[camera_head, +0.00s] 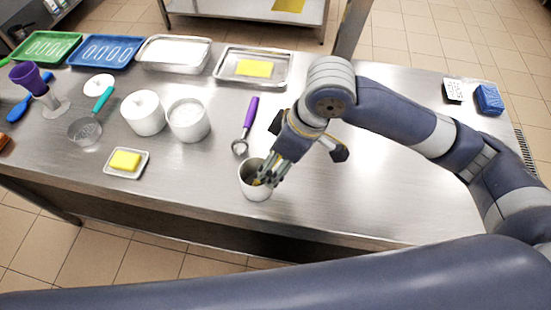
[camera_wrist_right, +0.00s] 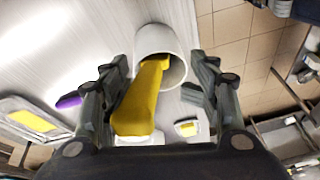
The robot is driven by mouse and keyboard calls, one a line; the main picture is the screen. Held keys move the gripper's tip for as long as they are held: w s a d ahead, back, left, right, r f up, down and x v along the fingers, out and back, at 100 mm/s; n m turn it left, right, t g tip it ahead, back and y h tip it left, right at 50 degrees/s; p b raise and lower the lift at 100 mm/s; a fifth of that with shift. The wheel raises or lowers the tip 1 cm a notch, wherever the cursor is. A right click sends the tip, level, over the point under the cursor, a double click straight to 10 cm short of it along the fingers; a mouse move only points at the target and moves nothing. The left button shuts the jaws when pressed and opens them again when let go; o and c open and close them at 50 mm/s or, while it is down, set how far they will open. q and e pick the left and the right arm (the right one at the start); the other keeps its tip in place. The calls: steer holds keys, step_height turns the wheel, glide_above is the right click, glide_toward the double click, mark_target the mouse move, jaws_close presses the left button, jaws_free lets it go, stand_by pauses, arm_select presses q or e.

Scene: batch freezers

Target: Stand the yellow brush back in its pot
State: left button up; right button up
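The white pot (camera_head: 256,192) stands near the front edge of the steel table. It also shows in the right wrist view (camera_wrist_right: 158,38), with its mouth facing the camera. The yellow brush (camera_wrist_right: 140,100) has one end inside the pot and the other sticking out toward my right wrist. It leans against the rim. In the head view only a bit of yellow shows at the pot's mouth. My right gripper (camera_head: 268,178) is over the pot, fingers pointing down. Its fingers are apart on both sides of the brush, with a clear gap on the right. My left gripper is out of view.
A purple-handled scoop (camera_head: 248,122) lies just behind the pot. A small dish (camera_head: 135,174) with a yellow block is to its left. Two white containers (camera_head: 186,122), a strainer (camera_head: 88,129) and several trays (camera_head: 225,70) stand farther back. The table right of the pot is clear.

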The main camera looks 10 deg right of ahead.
steer(key=b+v, duration=0.1)
steer(key=v, duration=1.2)
steer(key=shift+a+r, duration=0.15)
steer(key=shift+w, duration=0.15)
